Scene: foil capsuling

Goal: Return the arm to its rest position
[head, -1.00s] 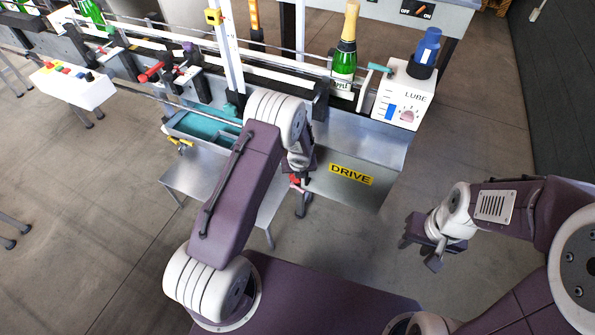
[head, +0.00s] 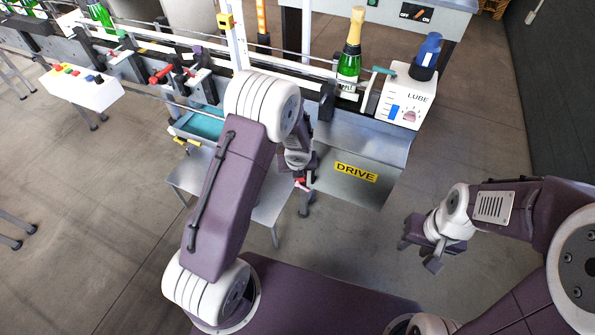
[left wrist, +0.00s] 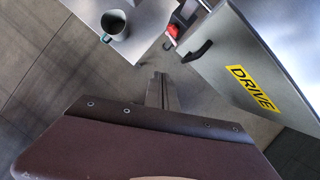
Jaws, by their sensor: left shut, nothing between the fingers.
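My left arm rises in the middle of the head view and folds down. Its gripper (head: 304,192) hangs in front of the conveyor's grey drive cabinet (head: 350,192), partly hidden by the wrist. In the left wrist view, the left gripper (left wrist: 161,90) shows its fingers together, shut and empty, above the floor. My right gripper (head: 420,252) is at the right of the head view, open and empty over bare floor.
A green bottle with gold foil (head: 350,55) stands upright on the conveyor beside the white LUBE box (head: 404,100). Floor at right is clear.

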